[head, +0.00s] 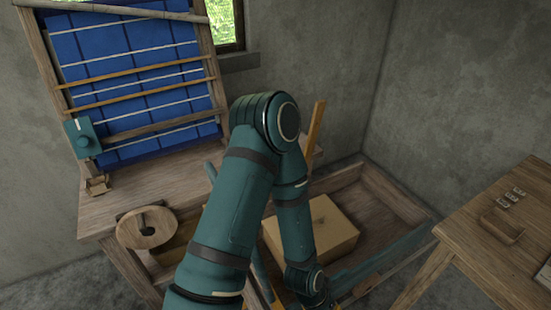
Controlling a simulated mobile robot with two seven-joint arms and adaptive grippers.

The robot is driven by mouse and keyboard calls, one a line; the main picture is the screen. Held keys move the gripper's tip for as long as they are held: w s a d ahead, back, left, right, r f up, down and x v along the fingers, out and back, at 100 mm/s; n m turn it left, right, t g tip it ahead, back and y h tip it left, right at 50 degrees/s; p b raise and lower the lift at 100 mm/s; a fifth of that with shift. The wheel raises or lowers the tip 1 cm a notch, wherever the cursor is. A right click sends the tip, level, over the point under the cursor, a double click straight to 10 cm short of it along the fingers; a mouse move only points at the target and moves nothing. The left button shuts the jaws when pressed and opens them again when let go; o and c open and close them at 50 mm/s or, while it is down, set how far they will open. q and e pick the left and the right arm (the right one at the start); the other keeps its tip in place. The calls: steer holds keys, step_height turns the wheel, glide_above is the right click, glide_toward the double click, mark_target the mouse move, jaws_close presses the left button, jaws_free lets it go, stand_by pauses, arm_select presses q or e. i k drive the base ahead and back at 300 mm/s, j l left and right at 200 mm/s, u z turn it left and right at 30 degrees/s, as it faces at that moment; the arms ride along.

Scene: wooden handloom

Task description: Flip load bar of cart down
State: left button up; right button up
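A low wooden cart (345,178) with raised side boards stands on the floor at the centre right. A cardboard box (318,226) lies in it. A teal bar (395,255) runs along the cart's near right side. A yellow-orange post (316,128) rises steeply behind my arm. I cannot tell which of these is the load bar. One of my teal arms rises from the bottom, bends at the elbow and reaches down over the box. It hides part of the cart. Its wrist is near the bottom edge, and no gripper fingers show.
The wooden loom (130,70) with blue cloth stands at the left above a wooden bench (150,180). A round wooden disc (147,228) is at its front. A wooden table (490,250) with small items stands at the right. Grey walls close the back.

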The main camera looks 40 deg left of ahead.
mark_target(319, 108)
steer(key=k+j+u, duration=0.15)
steer(key=u, duration=0.15)
steer(key=k+j+u, duration=0.1)
steer(key=j+u, duration=0.2)
steer(key=i+j+u, duration=0.1)
steer(key=i, duration=0.25)
